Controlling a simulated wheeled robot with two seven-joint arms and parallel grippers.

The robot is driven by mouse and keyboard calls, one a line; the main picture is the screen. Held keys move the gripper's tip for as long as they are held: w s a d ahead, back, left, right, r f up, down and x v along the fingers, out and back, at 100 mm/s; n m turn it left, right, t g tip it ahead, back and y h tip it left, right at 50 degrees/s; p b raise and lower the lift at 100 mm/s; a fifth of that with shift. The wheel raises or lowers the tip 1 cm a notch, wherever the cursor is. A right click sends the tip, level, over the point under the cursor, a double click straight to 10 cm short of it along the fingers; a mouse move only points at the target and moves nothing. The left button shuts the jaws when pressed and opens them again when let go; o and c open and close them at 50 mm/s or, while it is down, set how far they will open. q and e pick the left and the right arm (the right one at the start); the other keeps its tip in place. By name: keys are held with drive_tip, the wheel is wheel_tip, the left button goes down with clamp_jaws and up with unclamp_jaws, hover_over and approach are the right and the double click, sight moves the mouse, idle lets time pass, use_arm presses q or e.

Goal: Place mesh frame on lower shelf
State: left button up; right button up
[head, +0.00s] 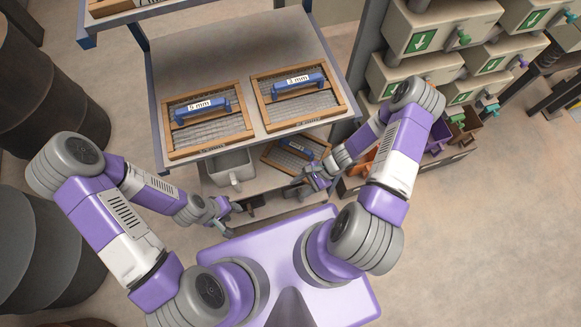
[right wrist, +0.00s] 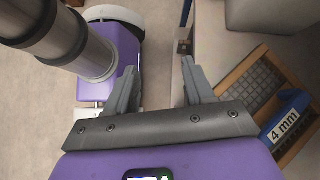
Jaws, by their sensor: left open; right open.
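A wooden mesh frame with a blue handle (head: 297,149) lies on the lower shelf (head: 260,180), partly hidden under the upper shelf and by my right arm. In the right wrist view its mesh (right wrist: 250,82) and its handle labelled 4 mm (right wrist: 285,122) show at the right. My right gripper (head: 312,184) is open and empty beside this frame, apart from the handle. My left gripper (head: 229,217) is open and empty in front of the shelf unit. Two more mesh frames, labelled 5 mm (head: 208,120) and 3 mm or similar (head: 299,94), lie side by side on the upper shelf.
A grey bin (head: 232,168) stands on the lower shelf left of the frame. Dark barrels (head: 45,90) stand at the left. White dispensers with green arrows (head: 440,30) and small coloured bins (head: 440,135) are at the right.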

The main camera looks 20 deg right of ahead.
drive_tip(key=s+a+r+n+t+h, duration=0.1)
drive_tip(key=a+r+n+h, duration=0.3)
drive_tip(key=n, duration=0.9)
drive_tip(key=shift+s+a+r+h, duration=0.2)
drive_tip(key=shift+a+r+h, duration=0.2)
drive_tip(key=shift+a+r, duration=0.45)
drive_tip(key=shift+f, duration=0.1)
